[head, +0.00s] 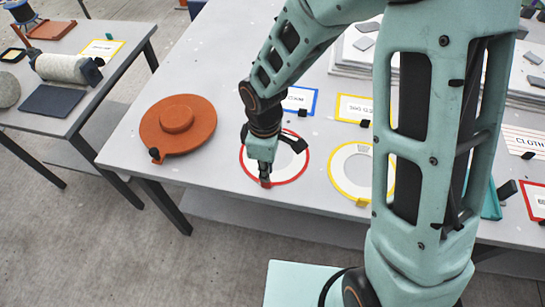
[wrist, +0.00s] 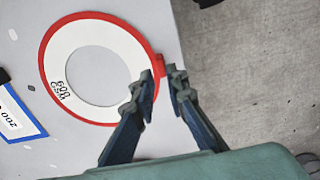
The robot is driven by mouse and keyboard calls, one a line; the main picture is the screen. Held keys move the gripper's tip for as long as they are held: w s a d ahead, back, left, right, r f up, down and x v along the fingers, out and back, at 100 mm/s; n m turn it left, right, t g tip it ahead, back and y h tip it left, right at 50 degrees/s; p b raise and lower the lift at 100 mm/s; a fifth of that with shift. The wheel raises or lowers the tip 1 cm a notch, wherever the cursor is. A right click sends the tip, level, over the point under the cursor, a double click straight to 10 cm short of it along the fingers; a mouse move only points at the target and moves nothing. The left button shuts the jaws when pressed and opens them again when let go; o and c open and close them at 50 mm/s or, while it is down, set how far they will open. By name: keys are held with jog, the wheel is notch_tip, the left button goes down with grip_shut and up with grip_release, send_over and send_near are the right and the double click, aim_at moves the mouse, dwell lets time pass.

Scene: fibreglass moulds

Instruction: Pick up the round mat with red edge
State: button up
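The round mat with red edge (head: 293,169) lies flat on the grey table, partly hidden by my gripper in the head view. It is a white ring with a grey middle, a red rim and dark printing, and it shows in the wrist view (wrist: 122,42). A small red tab (wrist: 160,64) sticks out from its rim. My gripper (wrist: 166,76) is low at the mat's near edge, fingers a little apart, with the tab between the fingertips. I cannot tell whether the fingers touch it. My gripper also shows in the head view (head: 266,180).
A yellow-edged round mat (head: 340,183) lies to the right, and an orange round mould (head: 200,138) to the left. A blue-edged label card (head: 300,100) and a yellow-edged card (head: 352,108) lie behind. The table's front edge is close to the red-edged mat.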

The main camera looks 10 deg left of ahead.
jog(key=shift+f, duration=2.8)
grip_shut()
jog(key=shift+a+r, duration=0.1)
